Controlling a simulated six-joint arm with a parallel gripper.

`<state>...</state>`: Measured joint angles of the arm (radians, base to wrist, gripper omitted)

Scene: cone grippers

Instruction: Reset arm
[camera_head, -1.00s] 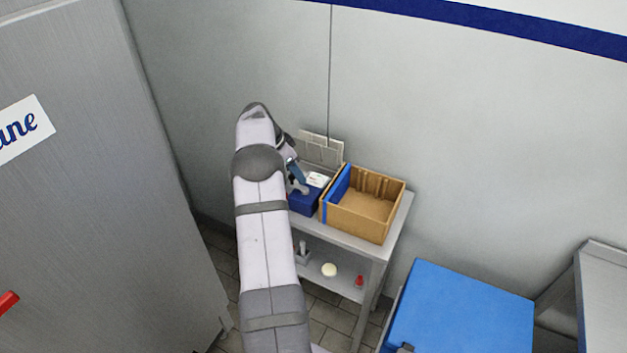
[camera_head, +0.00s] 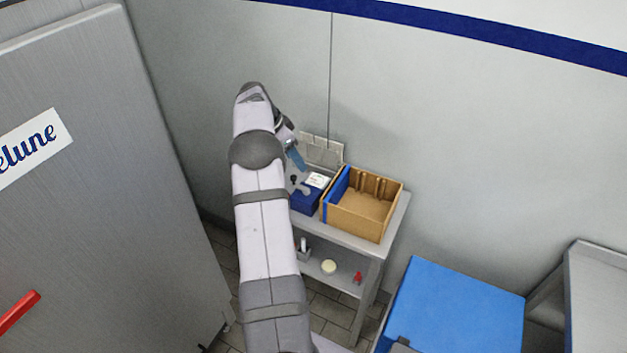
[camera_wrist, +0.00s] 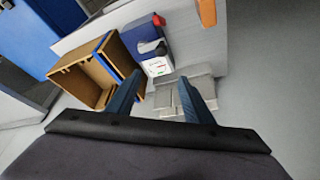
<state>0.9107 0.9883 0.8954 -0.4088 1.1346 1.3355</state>
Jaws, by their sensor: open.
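My gripper (camera_wrist: 163,100) shows in the wrist view with its two blue fingers spread apart and nothing between them. In the head view my gripper (camera_head: 294,158) is partly hidden behind my arm, above the left end of the shelf unit. A blue box (camera_head: 304,203) with a white label sits below it on the top shelf. The blue box also shows in the wrist view (camera_wrist: 132,40), with a red part and a grey part on it. My gripper is apart from the box.
A cardboard box (camera_head: 381,219) with a blue side stands right of the blue box on the grey shelf unit (camera_head: 358,243). A grey panel (camera_head: 322,149) is behind. Small items, one red (camera_head: 357,278), sit on the lower shelf. A blue-topped unit (camera_head: 458,305) stands at the right.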

